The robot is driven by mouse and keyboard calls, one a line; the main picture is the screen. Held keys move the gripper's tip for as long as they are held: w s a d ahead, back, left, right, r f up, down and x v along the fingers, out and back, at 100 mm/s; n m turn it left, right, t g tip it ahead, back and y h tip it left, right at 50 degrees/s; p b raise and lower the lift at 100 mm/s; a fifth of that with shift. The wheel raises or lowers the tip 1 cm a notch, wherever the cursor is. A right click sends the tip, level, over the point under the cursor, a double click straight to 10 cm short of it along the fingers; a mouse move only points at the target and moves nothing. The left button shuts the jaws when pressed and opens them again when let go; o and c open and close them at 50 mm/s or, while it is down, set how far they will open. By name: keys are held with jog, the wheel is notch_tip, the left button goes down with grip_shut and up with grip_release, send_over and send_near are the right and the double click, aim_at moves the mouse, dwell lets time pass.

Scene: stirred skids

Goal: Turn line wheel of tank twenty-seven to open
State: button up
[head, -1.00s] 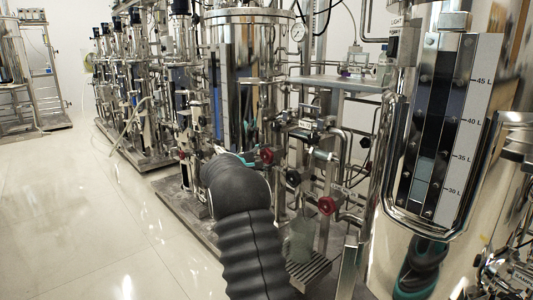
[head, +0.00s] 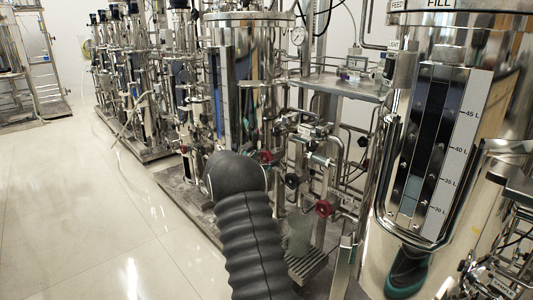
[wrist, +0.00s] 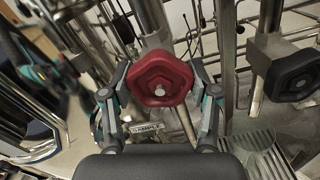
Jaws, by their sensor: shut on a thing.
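In the wrist view a red six-sided handwheel (wrist: 160,78) with a pale hub faces me. My gripper (wrist: 160,92) is shut on it, one finger at its left side and one at its right. A small tag reading roughly SAMPLE (wrist: 147,127) shows below the wheel. In the head view my arm hides the gripper. A red wheel (head: 266,156) shows just right of the arm there; I cannot tell whether it is the held one. No tank number is readable, and the wheel's turn angle cannot be told.
A black handwheel (wrist: 292,76) stands close right of the held wheel. In the head view another red wheel (head: 323,208) sits lower right among pipes. A steel tank with a sight gauge (head: 438,150) crowds the right. The floor (head: 80,210) at left is clear.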

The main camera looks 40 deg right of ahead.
jog(key=shift+n+p, duration=0.7)
jog(key=shift+n, duration=0.3)
jog(key=o, duration=1.2)
jog(key=shift+c, duration=0.2)
jog(key=a, duration=1.2)
jog(key=shift+s, duration=0.45)
